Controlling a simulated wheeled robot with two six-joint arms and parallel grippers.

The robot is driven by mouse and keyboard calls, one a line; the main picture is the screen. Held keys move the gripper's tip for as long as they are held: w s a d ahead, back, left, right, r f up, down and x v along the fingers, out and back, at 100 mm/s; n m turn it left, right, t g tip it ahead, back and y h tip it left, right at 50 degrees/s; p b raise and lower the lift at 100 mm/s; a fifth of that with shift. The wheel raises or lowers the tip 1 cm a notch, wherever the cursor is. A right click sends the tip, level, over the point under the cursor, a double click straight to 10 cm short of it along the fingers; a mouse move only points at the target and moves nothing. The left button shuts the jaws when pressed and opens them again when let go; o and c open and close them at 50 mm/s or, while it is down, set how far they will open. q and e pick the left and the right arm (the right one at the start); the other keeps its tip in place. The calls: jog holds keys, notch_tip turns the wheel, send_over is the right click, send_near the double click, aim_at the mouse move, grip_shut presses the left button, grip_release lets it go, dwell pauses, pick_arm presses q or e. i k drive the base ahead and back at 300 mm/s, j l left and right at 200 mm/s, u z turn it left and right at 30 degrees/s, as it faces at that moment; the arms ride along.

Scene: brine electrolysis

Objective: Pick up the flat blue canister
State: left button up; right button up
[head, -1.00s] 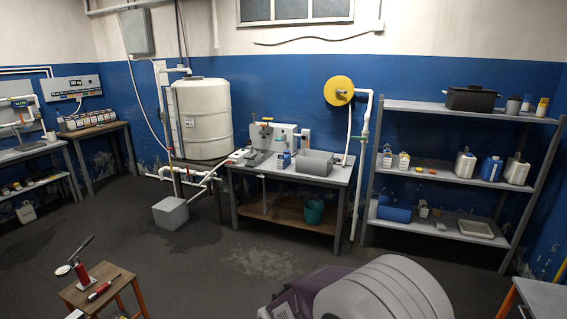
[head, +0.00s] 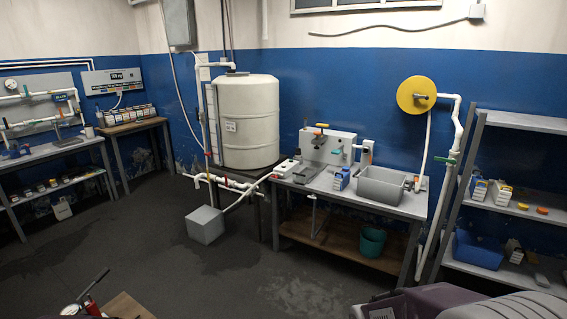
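I cannot pick out a flat blue canister for certain in the head view. A blue open bin (head: 478,252) sits on the lower level of the metal shelf at the right. A small blue-and-white item (head: 341,179) stands on the central workbench, beside the grey basin. The right part of the shelf, where a blue canister stood among white ones earlier, is now outside the picture. Neither of my grippers is in view.
The metal shelf (head: 520,122) is cut off at right. A workbench (head: 395,207) with a grey basin (head: 381,187) stands centrally, beside a white tank (head: 248,120). A bulky purple-grey object (head: 437,299) fills the lower right. Open floor (head: 270,270) lies in front.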

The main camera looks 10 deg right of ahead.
aim_at(341, 179)
jog(key=i+j, duration=0.15)
jog(key=i, duration=2.55)
jog(key=i+z, duration=0.35)
jog(key=i, duration=0.15)
jog(key=i+j+z, duration=0.55)
jog(key=i+z, duration=0.15)
jog(key=i, duration=0.25)
jog(key=i+j+z, duration=0.3)
jog(key=i+j, duration=0.1)
jog(key=j, duration=0.05)
